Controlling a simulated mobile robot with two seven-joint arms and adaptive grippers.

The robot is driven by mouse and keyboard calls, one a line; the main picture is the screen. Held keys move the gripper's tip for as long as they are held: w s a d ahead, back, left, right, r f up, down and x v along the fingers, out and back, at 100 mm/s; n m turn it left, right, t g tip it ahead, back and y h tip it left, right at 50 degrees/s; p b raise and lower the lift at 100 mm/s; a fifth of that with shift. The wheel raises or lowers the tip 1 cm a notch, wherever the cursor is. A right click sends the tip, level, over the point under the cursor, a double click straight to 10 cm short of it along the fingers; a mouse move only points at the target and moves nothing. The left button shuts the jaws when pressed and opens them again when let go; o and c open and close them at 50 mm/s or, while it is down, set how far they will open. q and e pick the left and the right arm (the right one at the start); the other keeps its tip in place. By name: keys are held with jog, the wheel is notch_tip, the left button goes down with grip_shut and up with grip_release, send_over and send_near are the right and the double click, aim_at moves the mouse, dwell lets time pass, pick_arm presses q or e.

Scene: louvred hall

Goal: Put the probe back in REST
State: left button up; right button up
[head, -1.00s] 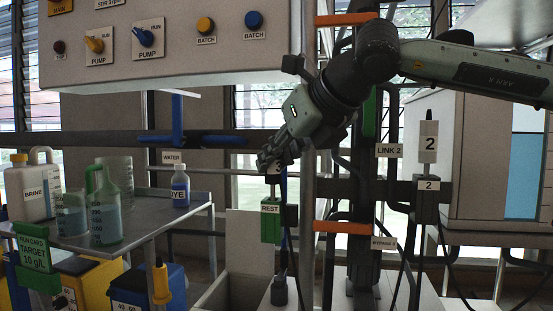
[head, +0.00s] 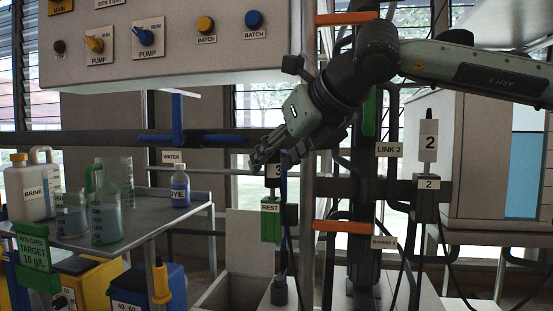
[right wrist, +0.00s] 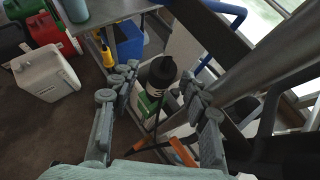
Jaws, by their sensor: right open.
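The probe marked 3 (head: 273,171) stands upright in the green REST holder (head: 270,222), just above its label. My right gripper (head: 260,158) is open beside the probe's top, a little to its left in the head view. In the right wrist view, the probe's black top (right wrist: 160,70) shows between and beyond the spread fingers of my right gripper (right wrist: 154,82), with the green holder (right wrist: 148,104) below it. I cannot tell whether a finger still touches the probe. My left gripper is not in view.
A grey table (head: 150,228) with a brine jug (head: 28,188), beakers and a dye bottle (head: 180,188) stands at left. A control panel (head: 180,45) hangs above. Orange bars (head: 340,226) and dark posts are close to my right arm.

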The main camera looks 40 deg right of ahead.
jog(key=s+r+p, duration=0.2)
jog(key=s+r, duration=0.1)
jog(key=r, duration=0.3)
jog(key=shift+s+p, duration=0.15)
jog(key=shift+p, duration=0.2)
jog(key=shift+r, duration=0.1)
jog(key=v, duration=1.2)
